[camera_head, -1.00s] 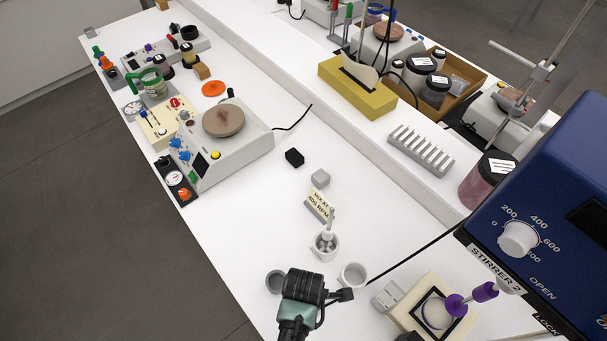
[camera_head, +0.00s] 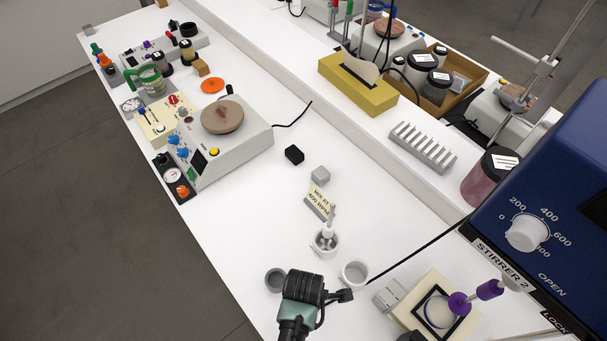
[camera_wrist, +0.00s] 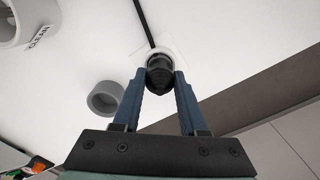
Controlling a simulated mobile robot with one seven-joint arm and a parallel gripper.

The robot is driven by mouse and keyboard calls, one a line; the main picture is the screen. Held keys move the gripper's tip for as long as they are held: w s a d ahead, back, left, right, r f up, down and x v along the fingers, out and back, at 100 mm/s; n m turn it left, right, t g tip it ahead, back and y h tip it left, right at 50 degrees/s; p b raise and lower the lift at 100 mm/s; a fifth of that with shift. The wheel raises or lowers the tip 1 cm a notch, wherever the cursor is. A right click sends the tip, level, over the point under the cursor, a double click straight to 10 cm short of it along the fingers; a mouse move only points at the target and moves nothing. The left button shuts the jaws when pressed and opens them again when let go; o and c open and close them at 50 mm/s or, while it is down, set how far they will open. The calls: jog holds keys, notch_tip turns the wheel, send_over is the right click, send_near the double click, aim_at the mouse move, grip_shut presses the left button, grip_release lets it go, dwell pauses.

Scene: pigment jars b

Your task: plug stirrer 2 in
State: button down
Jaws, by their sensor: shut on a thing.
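Stirrer 2 (camera_head: 545,200) is a large blue housing with a dial at the right of the head view. Its name label shows on the lower edge. A black cable (camera_head: 420,252) runs from its side down-left towards my wrist. In the wrist view, my gripper (camera_wrist: 161,84) has its two blue fingers closed on a round black plug (camera_wrist: 159,72). The cable (camera_wrist: 143,22) leads up from the plug. A pale square plate (camera_wrist: 178,46) shows around and behind the plug. I cannot tell whether plug and plate touch. In the head view, my wrist hides the fingers and plug.
A grey cup (camera_wrist: 104,98) stands left of my fingers, and a pot labelled CLEAN (camera_wrist: 32,32) is farther left. In the head view, a white cup (camera_head: 354,274) and a cream stand (camera_head: 407,318) are right of my wrist. The bench's front edge is close.

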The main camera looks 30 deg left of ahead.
jog(key=shift+f, duration=0.15)
jog(key=shift+c, duration=1.8)
grip_release()
notch_tip(320, 180, up, 13)
jog(key=b, duration=0.2)
jog(key=shift+w, duration=0.1)
